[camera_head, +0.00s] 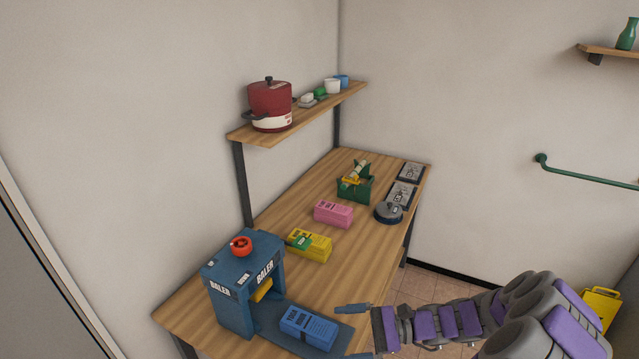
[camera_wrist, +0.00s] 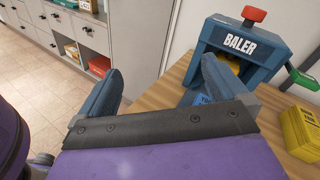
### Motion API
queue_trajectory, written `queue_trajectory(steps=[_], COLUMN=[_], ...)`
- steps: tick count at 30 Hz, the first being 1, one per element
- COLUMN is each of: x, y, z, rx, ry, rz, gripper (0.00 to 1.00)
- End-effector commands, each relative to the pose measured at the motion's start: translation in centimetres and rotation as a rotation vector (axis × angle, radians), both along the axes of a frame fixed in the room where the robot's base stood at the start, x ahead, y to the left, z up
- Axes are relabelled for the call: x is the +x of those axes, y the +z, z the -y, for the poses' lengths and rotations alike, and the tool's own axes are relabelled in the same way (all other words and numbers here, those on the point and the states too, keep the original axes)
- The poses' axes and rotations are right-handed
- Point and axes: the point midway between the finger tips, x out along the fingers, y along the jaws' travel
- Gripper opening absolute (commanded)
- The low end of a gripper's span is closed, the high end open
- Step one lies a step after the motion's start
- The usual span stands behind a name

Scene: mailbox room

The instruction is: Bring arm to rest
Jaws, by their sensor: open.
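My arm (camera_head: 440,322) reaches in from the lower right in the head view, with purple and grey links. My gripper (camera_head: 354,332) is open and empty at the front right edge of the wooden table. Its two blue-grey fingers also show spread apart in the wrist view (camera_wrist: 155,92). A blue block (camera_head: 309,326) with a printed label lies on the baler's dark tray, just left of the fingers. A blue baler (camera_head: 240,290) with a red knob stands at the table's near left.
A yellow block (camera_head: 310,246), a pink block (camera_head: 334,214) and a green holder (camera_head: 354,189) stand along the wooden table (camera_head: 370,262). A shelf (camera_head: 310,122) above holds a red pot (camera_head: 270,103). A grey cabinet (camera_wrist: 125,40) shows in the wrist view.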

Motion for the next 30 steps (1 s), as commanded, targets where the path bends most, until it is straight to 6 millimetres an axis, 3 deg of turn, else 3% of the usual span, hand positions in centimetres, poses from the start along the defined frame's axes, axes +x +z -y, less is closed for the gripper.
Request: queue_trajectory(steps=[1, 6, 14, 22, 30], x=[-0.9, -4.5, -10.5, -16.4, -21.4], y=[1.6, 4.9, 8.2, 9.8, 10.4], z=[-1.0, -3.3, -4.9, -4.1, -1.1], rx=[-0.023, -0.115, -0.287, -0.501, -0.739], ry=[0.054, 0.223, 0.459, 0.668, 0.84], rz=[0.043, 0.162, 0.337, 0.503, 0.642], gripper=[1.0, 1.0, 1.0, 1.0, 1.0])
